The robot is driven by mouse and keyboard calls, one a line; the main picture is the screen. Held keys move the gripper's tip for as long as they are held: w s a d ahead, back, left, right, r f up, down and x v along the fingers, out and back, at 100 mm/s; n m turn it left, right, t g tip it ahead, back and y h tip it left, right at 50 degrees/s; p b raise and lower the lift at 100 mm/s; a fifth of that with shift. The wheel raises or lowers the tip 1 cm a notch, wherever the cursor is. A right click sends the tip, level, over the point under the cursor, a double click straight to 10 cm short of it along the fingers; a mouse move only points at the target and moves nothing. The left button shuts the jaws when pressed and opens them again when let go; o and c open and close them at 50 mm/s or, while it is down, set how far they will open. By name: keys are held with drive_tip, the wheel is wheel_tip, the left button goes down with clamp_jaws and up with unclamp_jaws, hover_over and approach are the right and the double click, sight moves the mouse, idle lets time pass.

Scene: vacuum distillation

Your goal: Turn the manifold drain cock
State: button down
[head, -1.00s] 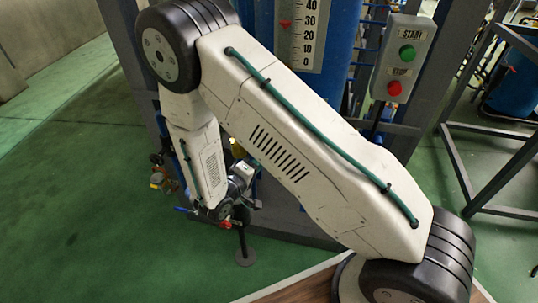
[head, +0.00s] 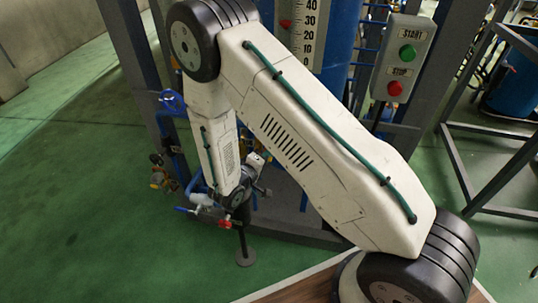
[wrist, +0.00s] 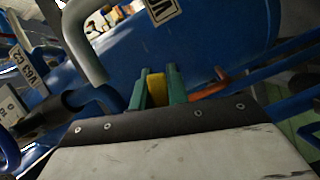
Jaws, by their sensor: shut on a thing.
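In the wrist view, my gripper (wrist: 157,92) has its two green fingers closed on a small yellow handle (wrist: 156,86). The handle stands between the fingertips in front of a large blue pipe or vessel. I take it for the handle of the manifold drain cock, whose body is hidden behind the fingers and the gripper housing. How far the handle is turned cannot be told. In the head view, my forearm reaches down beside the rig, and the gripper's fingertips cannot be made out there.
A grey curved pipe (wrist: 88,45) is close to the fingers' left, and an orange-red piece (wrist: 208,88) to their right. In the head view, a blue handwheel (head: 172,101), a red handle (head: 224,223) and a START/STOP box (head: 403,58) are nearby. Green floor is clear at left.

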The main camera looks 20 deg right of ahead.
drive_tip(key=shift+r+n+t+h, duration=0.15)
drive_tip(key=shift+r+n+h, duration=0.15)
drive_tip(key=shift+n, duration=0.4)
drive_tip(key=shift+r+n+t+h, duration=0.2)
drive_tip(key=shift+r+n, duration=0.15)
drive_tip(key=shift+n, duration=0.35)
drive_tip(key=c, duration=1.4)
unclamp_jaws()
drive_tip(key=shift+o, duration=0.2)
drive_tip(key=shift+s, duration=0.1)
drive_tip(key=v, duration=0.7)
drive_tip(key=shift+a, duration=0.3)
drive_tip(key=shift+s, duration=0.1)
